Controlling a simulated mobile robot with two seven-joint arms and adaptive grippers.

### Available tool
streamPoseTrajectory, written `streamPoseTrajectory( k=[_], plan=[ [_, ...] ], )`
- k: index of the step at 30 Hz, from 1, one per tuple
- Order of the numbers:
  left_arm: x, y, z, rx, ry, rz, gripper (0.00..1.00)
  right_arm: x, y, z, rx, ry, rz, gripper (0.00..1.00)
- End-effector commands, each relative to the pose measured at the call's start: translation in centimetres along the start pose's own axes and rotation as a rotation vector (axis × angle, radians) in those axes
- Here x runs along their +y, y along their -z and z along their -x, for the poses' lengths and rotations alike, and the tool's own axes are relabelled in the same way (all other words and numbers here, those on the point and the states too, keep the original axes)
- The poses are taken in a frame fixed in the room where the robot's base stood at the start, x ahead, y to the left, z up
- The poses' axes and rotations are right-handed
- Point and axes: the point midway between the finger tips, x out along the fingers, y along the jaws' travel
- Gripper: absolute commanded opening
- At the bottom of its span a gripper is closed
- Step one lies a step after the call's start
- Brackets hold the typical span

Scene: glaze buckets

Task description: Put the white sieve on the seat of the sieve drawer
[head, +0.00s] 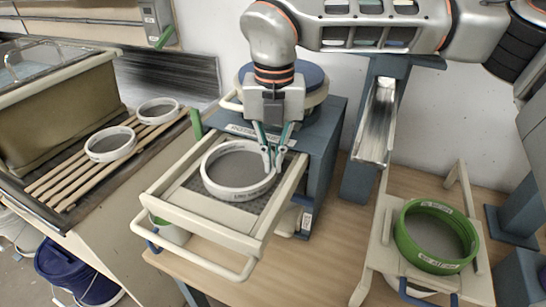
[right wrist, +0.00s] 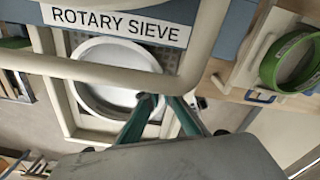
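The white sieve (head: 238,191), a round white ring with grey mesh, is at the sieve drawer (head: 178,238), a cream pulled-out frame with a front handle. It also shows in the right wrist view (right wrist: 85,98). It looks level within the frame; I cannot tell whether it rests fully on the seat, which it mostly hides. My right gripper (head: 273,168) points down at the sieve's right rim, its green fingers drawn together on either side of it. The fingertips also show in the right wrist view (right wrist: 159,99). My left gripper is not in view.
Two more white-rimmed sieves (head: 110,145) (head: 157,111) lie on a slatted wooden rack (head: 75,178) at left. A green sieve (head: 436,237) sits on a cream stand at right. The blue rotary sieve housing (head: 325,125) is behind the drawer. A metal chute (head: 376,122) stands right of it.

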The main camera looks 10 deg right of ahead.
Motion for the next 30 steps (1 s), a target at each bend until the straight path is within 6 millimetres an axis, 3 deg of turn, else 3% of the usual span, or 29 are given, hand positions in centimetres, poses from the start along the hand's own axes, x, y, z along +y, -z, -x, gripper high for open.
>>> streamPoseTrajectory(
  k=[3,5,6,18,23,30],
  plan=[
    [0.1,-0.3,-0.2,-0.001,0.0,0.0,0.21,0.0,0.0,-0.3,0.0,0.0,0.0,0.0],
    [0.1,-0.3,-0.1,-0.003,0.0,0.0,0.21,0.0,0.0,-0.3,0.0,0.0,0.0,0.18],
    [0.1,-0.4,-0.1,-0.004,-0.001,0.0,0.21,0.0,0.0,-0.2,0.0,0.0,0.0,0.21],
    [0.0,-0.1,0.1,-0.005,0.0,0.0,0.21,0.0,0.0,0.2,0.0,0.0,-0.001,0.21],
    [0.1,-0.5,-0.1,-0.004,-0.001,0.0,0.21,0.1,-0.1,2.4,-0.004,-0.002,-0.002,0.21],
    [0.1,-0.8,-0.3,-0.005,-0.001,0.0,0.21,0.1,0.0,7.5,-0.003,-0.001,-0.002,0.21]
  ],
)
